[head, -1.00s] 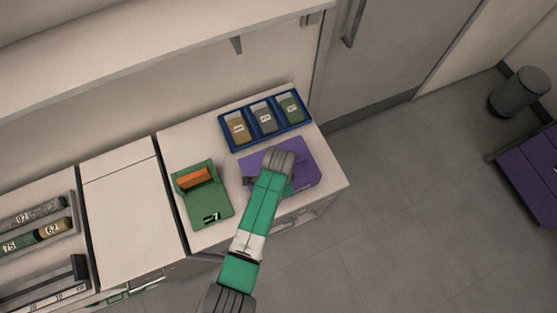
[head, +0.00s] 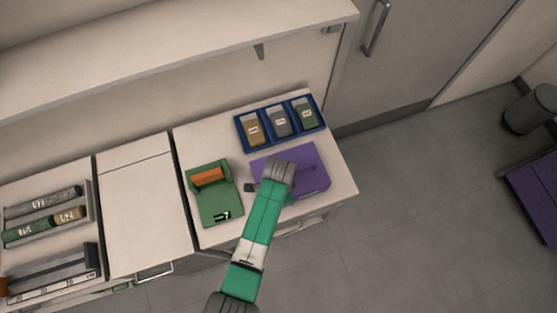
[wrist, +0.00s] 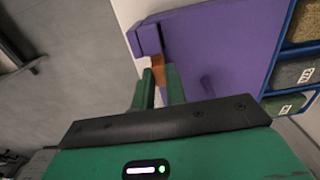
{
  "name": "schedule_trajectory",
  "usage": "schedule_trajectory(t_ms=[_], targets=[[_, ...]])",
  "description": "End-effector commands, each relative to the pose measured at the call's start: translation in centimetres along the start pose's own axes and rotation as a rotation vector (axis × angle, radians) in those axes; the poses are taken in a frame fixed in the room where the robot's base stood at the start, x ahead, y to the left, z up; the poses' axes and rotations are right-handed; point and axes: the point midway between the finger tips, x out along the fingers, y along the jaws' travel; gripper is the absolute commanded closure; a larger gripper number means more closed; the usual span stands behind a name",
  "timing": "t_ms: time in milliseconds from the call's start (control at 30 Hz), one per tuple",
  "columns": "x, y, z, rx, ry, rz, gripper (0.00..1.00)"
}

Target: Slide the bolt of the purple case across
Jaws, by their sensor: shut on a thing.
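The purple case (head: 308,165) lies on the white counter, partly covered by my arm in the head view. In the wrist view, the case (wrist: 225,45) fills the upper middle, with a raised purple block (wrist: 147,38) at its left edge. My gripper (wrist: 159,80) has its two green fingers at this edge. They are shut on a small orange-brown piece that looks like the bolt (wrist: 158,65); only part of it shows. In the head view, my wrist and arm hide the fingers and the bolt.
A blue tray (head: 240,131) with three labelled containers sits behind the case. A green device (head: 219,205) with an orange block (head: 207,176) stands to its left. A shelf (head: 170,55) hangs above the counter. Floor (head: 420,210) is open to the right.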

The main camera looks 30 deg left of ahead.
Motion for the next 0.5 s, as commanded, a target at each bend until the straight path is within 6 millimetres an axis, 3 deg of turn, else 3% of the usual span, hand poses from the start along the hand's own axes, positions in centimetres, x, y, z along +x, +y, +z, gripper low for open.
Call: schedule_trajectory(t_ms=[100,133,233,500], targets=[[0.05,-0.05,0.00,0.000,0.000,-0.001,1.00],[0.05,-0.05,0.00,0.000,0.000,-0.001,0.81],[0.05,-0.05,0.00,0.000,0.000,-0.001,0.64],[-0.18,-0.06,-0.03,-0.001,0.001,-0.001,0.64]])
